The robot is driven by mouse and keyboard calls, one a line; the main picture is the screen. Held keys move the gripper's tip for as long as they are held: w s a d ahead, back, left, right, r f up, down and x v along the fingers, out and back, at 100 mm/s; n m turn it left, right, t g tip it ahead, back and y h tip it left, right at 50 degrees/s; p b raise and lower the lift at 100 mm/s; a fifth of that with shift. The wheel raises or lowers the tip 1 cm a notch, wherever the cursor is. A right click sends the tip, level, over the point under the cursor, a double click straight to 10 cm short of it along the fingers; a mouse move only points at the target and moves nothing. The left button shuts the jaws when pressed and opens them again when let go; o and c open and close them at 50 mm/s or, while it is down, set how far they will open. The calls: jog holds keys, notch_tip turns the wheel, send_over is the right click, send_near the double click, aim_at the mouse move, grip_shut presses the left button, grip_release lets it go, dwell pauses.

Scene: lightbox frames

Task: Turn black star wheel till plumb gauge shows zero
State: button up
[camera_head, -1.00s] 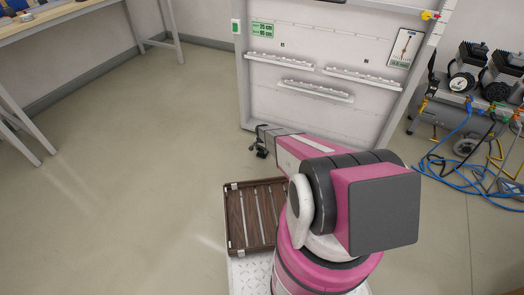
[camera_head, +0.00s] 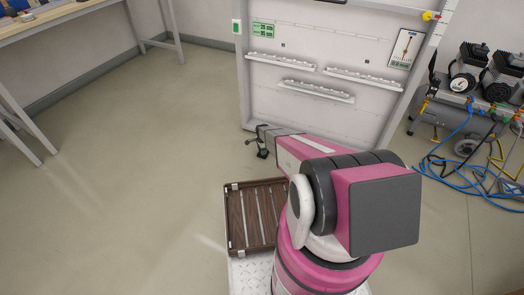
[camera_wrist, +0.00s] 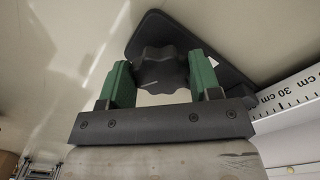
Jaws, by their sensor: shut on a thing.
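The black star wheel (camera_wrist: 160,70) sits between the two green fingers of my gripper (camera_wrist: 160,82) in the wrist view. A dark triangular plate (camera_wrist: 225,75) lies behind the wheel. In the head view my gripper (camera_head: 260,147) is at the lower left corner of the white panel, and the wheel is too small to make out clearly.
The white panel (camera_head: 300,110) carries several ledges and a green sign (camera_head: 263,30). A centimetre scale (camera_wrist: 290,95) is beside the wheel. A compressor (camera_head: 450,105) with blue hoses stands right. A slatted brown crate (camera_head: 237,222) is near my base. The left floor is clear.

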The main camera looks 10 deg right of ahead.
dwell(0.4)
jog(key=o, duration=0.9)
notch_tip(320, 180, up, 11)
jog(key=shift+f, duration=0.1)
jog(key=s+r+n, duration=0.5)
jog(key=s+r, duration=0.7)
jog(key=r, duration=0.1)
jog(key=s+r+n, duration=0.5)
jog(key=s+r, duration=0.8)
jog(key=r, duration=0.1)
jog(key=s+r+n, duration=0.5)
jog(key=s+r, duration=0.7)
jog(key=r, duration=0.1)
jog(key=shift+s+d+r, duration=0.2)
jog(key=shift+d+r, duration=0.05)
